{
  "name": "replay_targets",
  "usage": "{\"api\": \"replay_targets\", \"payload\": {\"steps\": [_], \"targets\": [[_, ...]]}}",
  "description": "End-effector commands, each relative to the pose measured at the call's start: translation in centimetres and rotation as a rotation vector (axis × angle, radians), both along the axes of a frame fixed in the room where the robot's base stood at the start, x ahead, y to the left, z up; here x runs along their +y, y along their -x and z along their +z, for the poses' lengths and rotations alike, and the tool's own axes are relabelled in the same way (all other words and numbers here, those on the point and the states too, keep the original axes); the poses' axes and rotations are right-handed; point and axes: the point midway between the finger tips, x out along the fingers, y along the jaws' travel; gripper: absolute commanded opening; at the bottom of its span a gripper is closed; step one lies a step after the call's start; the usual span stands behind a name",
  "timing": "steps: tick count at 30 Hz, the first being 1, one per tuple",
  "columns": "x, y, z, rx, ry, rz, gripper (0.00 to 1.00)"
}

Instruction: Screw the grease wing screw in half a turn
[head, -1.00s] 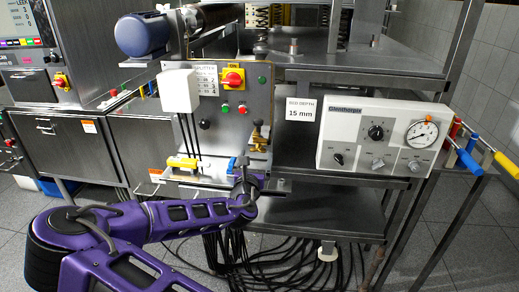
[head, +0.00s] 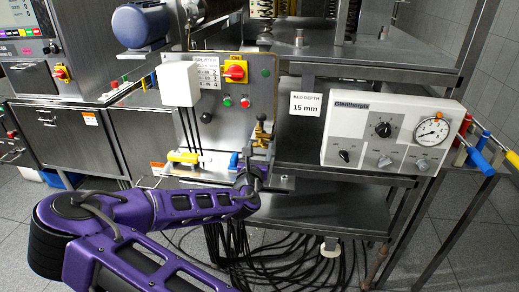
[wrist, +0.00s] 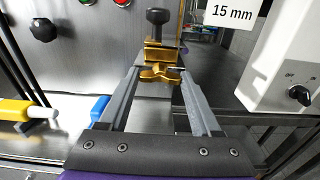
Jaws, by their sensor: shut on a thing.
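The grease wing screw (wrist: 158,74) is a small brass wing piece in the wrist view, in front of a brass block (wrist: 160,52) topped by a black knob (wrist: 157,20). My gripper (wrist: 158,76) reaches it with two long grey fingers, and their tips are shut on its wings. In the head view the brass fitting (head: 262,133) stands at the right edge of the steel panel. My gripper (head: 255,163) is just below it, and the wing screw is too small and covered to make out there.
A yellow-handled part (wrist: 20,110) and a blue part (wrist: 99,107) lie left of my fingers. A white control box (head: 388,137) with dials stands to the right. The steel panel (head: 222,125) carries a red switch (head: 235,71). Black cables (head: 290,250) hang below.

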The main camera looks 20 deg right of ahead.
Motion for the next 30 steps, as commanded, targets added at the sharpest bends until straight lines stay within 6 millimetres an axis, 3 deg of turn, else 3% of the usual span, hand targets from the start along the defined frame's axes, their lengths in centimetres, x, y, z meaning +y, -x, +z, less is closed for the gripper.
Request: {"api": "replay_targets", "payload": {"steps": [1, 9, 20, 30], "targets": [[0.00, 0.00, 0.00, 0.000, 0.000, 0.000, 0.54], [0.00, -0.01, 0.01, 0.000, 0.000, 0.000, 0.09], [0.01, -0.02, -0.02, -0.042, -0.060, 0.001, 0.09], [0.03, -0.05, -0.05, -0.190, -0.279, 0.001, 0.09]]}}
